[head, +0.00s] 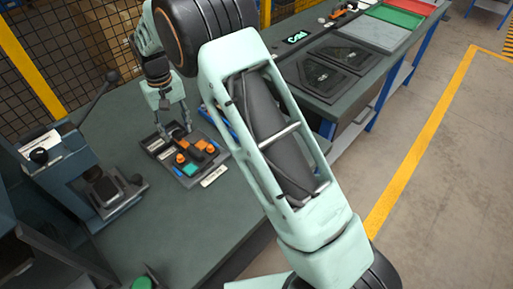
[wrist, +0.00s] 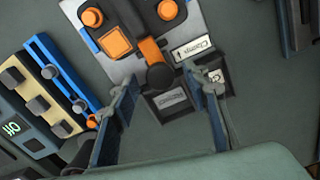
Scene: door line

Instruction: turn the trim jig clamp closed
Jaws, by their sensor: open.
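The trim jig shows in the head view as a grey plate with orange knobs and a teal block (head: 191,169) on the bench. In the wrist view, the clamp's orange lever (wrist: 151,50) ends in a dark round knob (wrist: 160,76), beside a white label (wrist: 193,48) that seems to read "Clamp". My gripper (head: 176,129) is over the far side of the jig. In the wrist view my gripper (wrist: 160,86) is open, with one finger on each side of the dark knob. I cannot tell whether either finger touches it.
A press-like fixture (head: 98,185) with a lever stands at the left of the bench. Dark trays (head: 335,68) and a red bin (head: 409,5) lie farther right. A strip with blue edge and grey knobs (wrist: 42,95) is close to the left finger. Bare bench lies in front of the jig.

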